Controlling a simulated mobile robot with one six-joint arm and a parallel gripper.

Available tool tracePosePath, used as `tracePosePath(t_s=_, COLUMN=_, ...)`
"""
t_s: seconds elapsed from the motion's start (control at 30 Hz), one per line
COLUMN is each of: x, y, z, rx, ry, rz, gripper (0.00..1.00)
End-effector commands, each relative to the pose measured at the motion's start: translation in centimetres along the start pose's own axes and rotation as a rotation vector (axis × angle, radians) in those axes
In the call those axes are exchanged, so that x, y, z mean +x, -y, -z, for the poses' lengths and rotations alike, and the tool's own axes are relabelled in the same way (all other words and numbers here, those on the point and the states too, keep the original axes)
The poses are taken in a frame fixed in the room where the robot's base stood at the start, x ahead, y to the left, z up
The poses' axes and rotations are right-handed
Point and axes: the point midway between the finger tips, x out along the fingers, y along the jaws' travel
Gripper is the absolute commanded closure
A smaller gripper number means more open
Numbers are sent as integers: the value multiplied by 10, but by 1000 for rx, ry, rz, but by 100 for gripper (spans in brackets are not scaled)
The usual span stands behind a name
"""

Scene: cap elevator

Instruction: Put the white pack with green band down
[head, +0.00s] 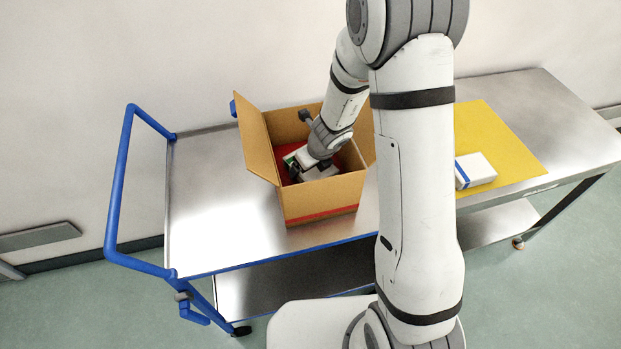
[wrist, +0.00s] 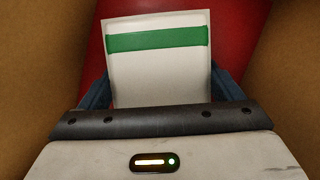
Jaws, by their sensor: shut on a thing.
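The white pack with green band (wrist: 158,75) is between the fingers of my gripper (wrist: 160,90) in the wrist view. My gripper is shut on it. In the head view my gripper (head: 306,168) reaches down inside an open cardboard box (head: 318,200), and a small part of the pack (head: 291,160) shows there beside it. The red bottom of the box (wrist: 232,40) shows behind the pack in the wrist view. I cannot tell whether the pack touches the bottom.
The box stands with flaps open on a steel cart (head: 215,210) with a blue handle (head: 118,190). Cardboard walls stand close on both sides of my gripper.

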Motion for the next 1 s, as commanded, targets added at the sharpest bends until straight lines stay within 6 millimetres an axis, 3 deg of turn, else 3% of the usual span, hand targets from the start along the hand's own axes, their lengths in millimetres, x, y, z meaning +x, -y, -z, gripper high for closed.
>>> tracePosePath(t_s=0.37, x=36, y=-1, z=14, rx=-1, ry=1, rz=0, gripper=46)
tracePosePath(t_s=0.77, x=39, y=-1, z=15, rx=-2, ry=1, rz=0, gripper=46)
tracePosePath(t_s=0.8, x=38, y=-1, z=15, rx=-2, ry=1, rz=-1, gripper=11)
tracePosePath(t_s=0.93, x=38, y=-2, z=15, rx=-3, ry=0, rz=-1, gripper=1)
tracePosePath(t_s=1.0, x=38, y=-2, z=15, rx=-3, ry=0, rz=-1, gripper=0)
